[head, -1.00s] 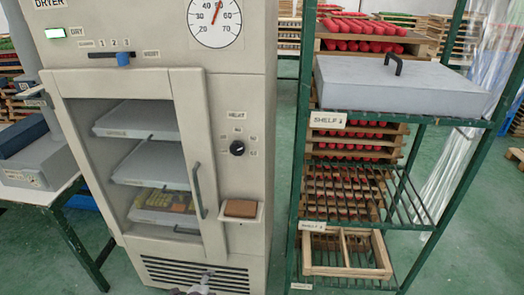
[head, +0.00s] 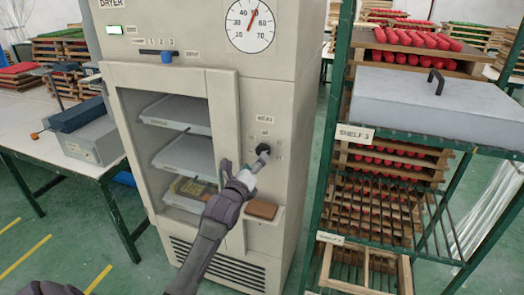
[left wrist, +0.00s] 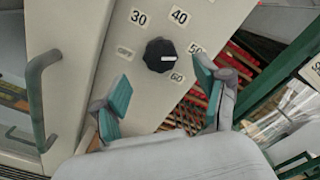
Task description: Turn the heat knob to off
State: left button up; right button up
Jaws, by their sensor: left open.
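The heat knob (head: 263,150) is a small black dial on the dryer's front panel, right of the glass door. In the left wrist view the knob (left wrist: 160,55) is ringed by the labels OFF, 30, 40, 50 and 60. Its white mark lies on the right side, roughly toward 50 or 60; the exact setting is hard to tell. My left gripper (head: 251,170) is just below and in front of the knob. In the left wrist view its teal fingertips (left wrist: 164,88) are spread apart and empty, with the knob beyond them. My right gripper is out of view.
The dryer door handle (head: 223,178) stands out left of the knob. A brown block (head: 262,209) sits on a small ledge below it. A green rack (head: 326,170) stands close to the dryer's right. A white table (head: 85,165) is at the left.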

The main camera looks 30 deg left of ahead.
aim_at(261, 147)
pick_arm(q)
jog(key=p+x, duration=0.1)
jog(key=x, duration=0.5)
jog(key=shift+w, duration=0.2)
jog(key=c, duration=1.2)
